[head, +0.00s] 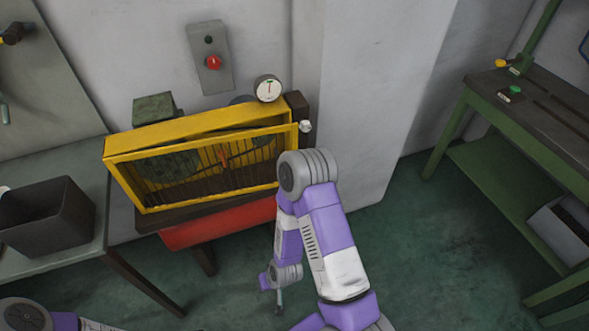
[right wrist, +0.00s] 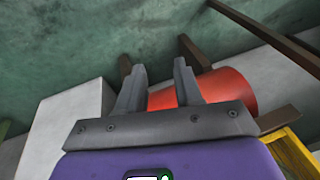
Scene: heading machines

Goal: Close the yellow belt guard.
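The yellow belt guard (head: 200,124) is a box-like frame with a barred front, on the machine at left centre in the head view. A small orange-red piece (head: 223,158) shows at its bars. A yellow bar slants inside the top of the frame; I cannot tell how far the barred panel stands open. A yellow corner (right wrist: 290,152) shows at the lower right of the right wrist view. My right gripper (right wrist: 158,88) is open and empty, its fingers apart. In the head view it points down, below and in front of the guard. My left gripper is not in view.
A red drum-like part (head: 215,222) lies under the guard; it also shows behind my right fingers (right wrist: 230,88). A dark bin (head: 45,215) stands on the left bench. A green table (head: 545,130) is at right. Open floor (head: 440,240) lies between.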

